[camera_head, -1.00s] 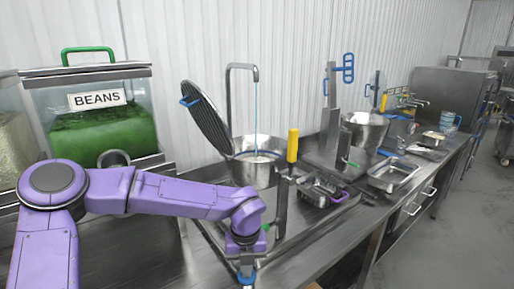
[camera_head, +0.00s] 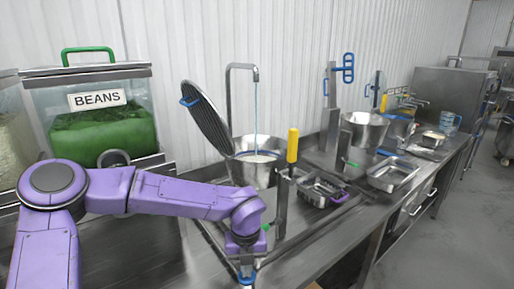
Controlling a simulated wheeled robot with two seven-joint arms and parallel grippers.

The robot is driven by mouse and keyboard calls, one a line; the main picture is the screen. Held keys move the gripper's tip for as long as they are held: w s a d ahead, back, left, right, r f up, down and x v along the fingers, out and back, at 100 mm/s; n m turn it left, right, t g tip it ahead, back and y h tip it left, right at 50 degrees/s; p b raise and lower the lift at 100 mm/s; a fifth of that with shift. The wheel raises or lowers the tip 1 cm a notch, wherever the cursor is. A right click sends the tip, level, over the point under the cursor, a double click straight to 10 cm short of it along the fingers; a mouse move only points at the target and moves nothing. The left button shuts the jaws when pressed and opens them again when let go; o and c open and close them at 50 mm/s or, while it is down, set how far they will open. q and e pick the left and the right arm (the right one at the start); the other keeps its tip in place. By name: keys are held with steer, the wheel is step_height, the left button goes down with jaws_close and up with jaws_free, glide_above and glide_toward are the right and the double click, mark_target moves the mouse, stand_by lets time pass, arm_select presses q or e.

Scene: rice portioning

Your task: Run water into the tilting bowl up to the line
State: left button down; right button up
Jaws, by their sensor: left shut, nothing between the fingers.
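The steel tilting bowl (camera_head: 242,172) stands at the middle of the counter with its dark ribbed lid (camera_head: 207,118) raised to the left. A tall bent tap (camera_head: 229,90) rises behind it, and a thin stream of water (camera_head: 256,105) runs from its spout into the bowl. A pale water surface (camera_head: 258,157) shows inside; I cannot make out the line. A lever with a yellow handle (camera_head: 292,145) stands upright at the bowl's right. My left gripper (camera_head: 246,279) is shut and empty, pointing down in front of the bowl at the picture's bottom edge. My right gripper is out of view.
A bin labelled BEANS (camera_head: 100,125) stands at the left. A steel basket with a purple handle (camera_head: 322,190), a steel tray (camera_head: 392,175) and another bowl (camera_head: 363,132) stand to the right.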

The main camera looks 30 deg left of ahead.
arm_select(q)
steer(key=shift+r+p, duration=0.3)
steer(key=shift+p, duration=0.1)
stand_by(4.8)
step_height(320, 180, up, 5)
steer(key=p, duration=0.4)
steer(key=shift+r, duration=0.15)
steer(key=shift+f, duration=0.2)
